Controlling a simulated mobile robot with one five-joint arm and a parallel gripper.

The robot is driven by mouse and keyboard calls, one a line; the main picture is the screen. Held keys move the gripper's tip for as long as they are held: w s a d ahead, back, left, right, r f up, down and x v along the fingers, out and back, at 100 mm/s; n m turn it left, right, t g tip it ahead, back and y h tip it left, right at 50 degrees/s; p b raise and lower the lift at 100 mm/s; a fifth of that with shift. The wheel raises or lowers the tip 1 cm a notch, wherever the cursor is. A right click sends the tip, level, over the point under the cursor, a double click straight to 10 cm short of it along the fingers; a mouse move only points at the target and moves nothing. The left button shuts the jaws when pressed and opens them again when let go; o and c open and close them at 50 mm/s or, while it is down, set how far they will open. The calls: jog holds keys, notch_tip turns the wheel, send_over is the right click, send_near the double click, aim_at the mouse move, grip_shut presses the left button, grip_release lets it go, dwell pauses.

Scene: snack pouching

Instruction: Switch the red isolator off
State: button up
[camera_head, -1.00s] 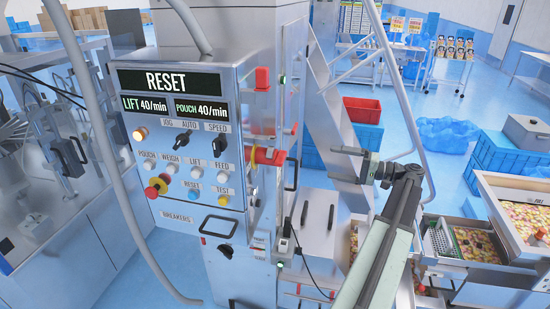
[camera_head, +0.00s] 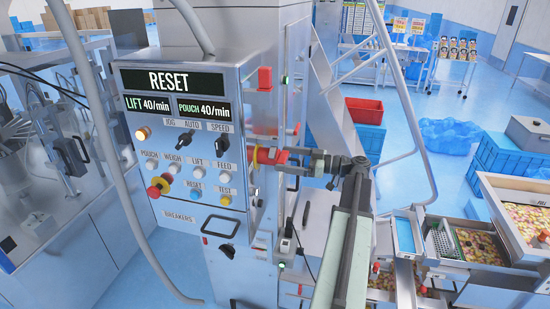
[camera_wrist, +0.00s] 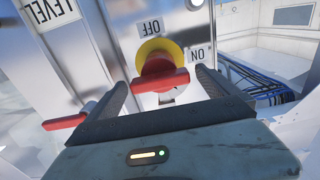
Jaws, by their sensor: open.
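The red isolator (camera_wrist: 158,72) is a red rotary handle on a yellow round plate, on the side face of the control cabinet. In the wrist view its bar lies nearly across the picture, with an OFF label (camera_wrist: 150,28) and an ON label (camera_wrist: 200,55) beside the plate, both upside down. The isolator also shows in the head view (camera_head: 267,155), partly covered by my gripper. My gripper (camera_wrist: 165,88) is open, with one finger on each side of the handle. I cannot tell whether the fingers touch it.
The control panel (camera_head: 180,140) with a RESET display, knobs and buttons faces left of the isolator. Another red handle (camera_wrist: 65,122) sits at the left in the wrist view. A vertical bar handle (camera_head: 305,213) and a ladder-like frame (camera_head: 325,110) stand close by.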

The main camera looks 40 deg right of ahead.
aim_at(279, 157)
jog(key=x, duration=0.4)
jog(key=shift+w+a, duration=0.1)
jog(key=shift+w, duration=0.1)
jog(key=c, duration=1.4)
jog(key=shift+o, duration=0.2)
jog(key=shift+m, duration=0.4)
jog(key=m, duration=0.4)
jog(key=shift+m, duration=0.4)
jog(key=m, duration=0.4)
jog(key=shift+m, duration=0.3)
jog(key=o, duration=1.4)
jog(key=shift+c, duration=0.2)
